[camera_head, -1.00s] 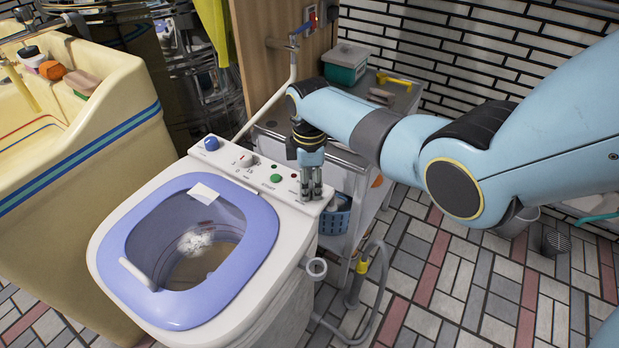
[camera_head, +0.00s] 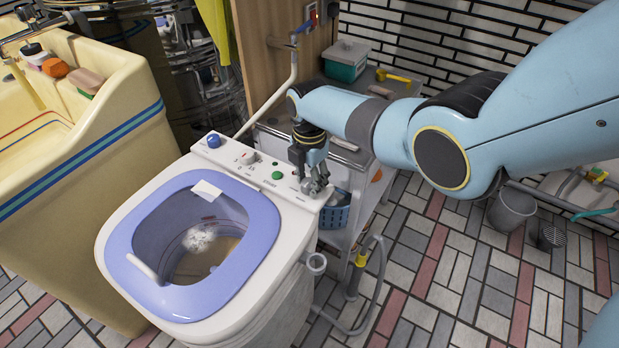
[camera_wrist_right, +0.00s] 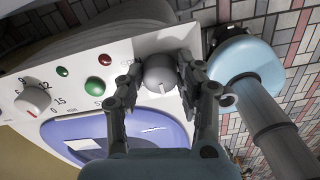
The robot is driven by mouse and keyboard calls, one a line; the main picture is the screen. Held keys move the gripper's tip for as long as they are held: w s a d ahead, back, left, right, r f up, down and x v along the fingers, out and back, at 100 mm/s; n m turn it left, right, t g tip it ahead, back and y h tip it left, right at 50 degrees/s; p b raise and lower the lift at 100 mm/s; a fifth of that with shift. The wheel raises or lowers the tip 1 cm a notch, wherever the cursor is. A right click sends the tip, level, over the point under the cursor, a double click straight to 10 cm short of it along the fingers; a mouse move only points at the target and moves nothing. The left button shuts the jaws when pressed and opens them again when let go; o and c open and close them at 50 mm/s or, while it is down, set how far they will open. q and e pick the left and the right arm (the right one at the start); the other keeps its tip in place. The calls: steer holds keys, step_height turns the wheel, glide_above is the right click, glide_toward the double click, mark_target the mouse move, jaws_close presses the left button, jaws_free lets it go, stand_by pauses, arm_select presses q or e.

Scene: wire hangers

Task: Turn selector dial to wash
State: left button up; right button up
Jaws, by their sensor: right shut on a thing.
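The washing machine (camera_head: 290,225) is white, with a blue-violet lid frame (camera_head: 262,228) and a control panel along its back edge. My right gripper (camera_head: 313,187) is over the right end of this panel. In the right wrist view, its two fingers close from both sides on a round grey selector dial (camera_wrist_right: 160,72). A pale pointer line shows on the dial's lower part. In the head view the fingers hide the dial. My left gripper is not in view.
Left of the gripper on the panel are a green button (camera_head: 277,175), a white numbered timer knob (camera_head: 246,158) and a blue knob (camera_head: 212,140). A yellow sink (camera_head: 100,150) stands to the left. A blue basket (camera_head: 335,212) and a hose (camera_head: 372,290) are beside the machine.

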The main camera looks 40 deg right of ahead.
mark_target(310, 181)
stand_by(0.5)
steer(key=o, duration=1.1)
steer(key=shift+o, duration=0.2)
step_height(310, 181, up, 12)
